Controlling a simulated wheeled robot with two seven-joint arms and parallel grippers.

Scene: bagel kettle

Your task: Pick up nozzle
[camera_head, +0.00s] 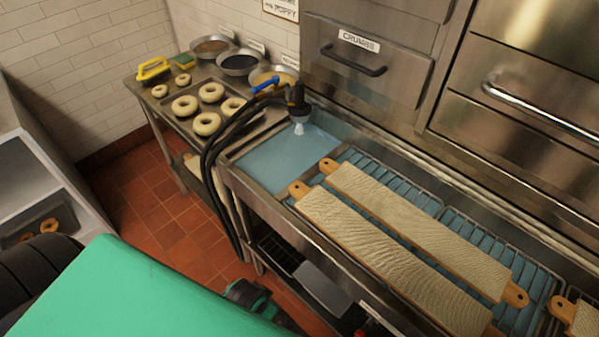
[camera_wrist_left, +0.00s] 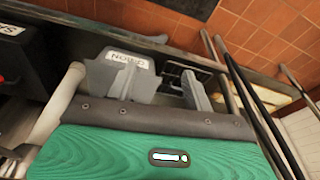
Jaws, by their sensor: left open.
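The nozzle (camera_head: 298,103) is a dark spray head with a blue lever, at the end of a black hose (camera_head: 213,150). It hangs over the left end of the blue-floored sink, with a whitish tip pointing down. My left gripper (camera_wrist_left: 158,80) is open and empty in the left wrist view, its two grey fingers apart. In the head view, my green arm comes in at the bottom left, low and in front of the sink, well away from the nozzle. The nozzle head cannot be made out in the wrist view. My right gripper is not in view.
Long wooden boards (camera_head: 390,262) lie on racks across the sink. A side table (camera_head: 150,95) at the back left holds bagels and topping bowls. Steel oven fronts (camera_head: 365,70) stand behind the sink. Red tiled floor (camera_head: 165,235) is open between the counters.

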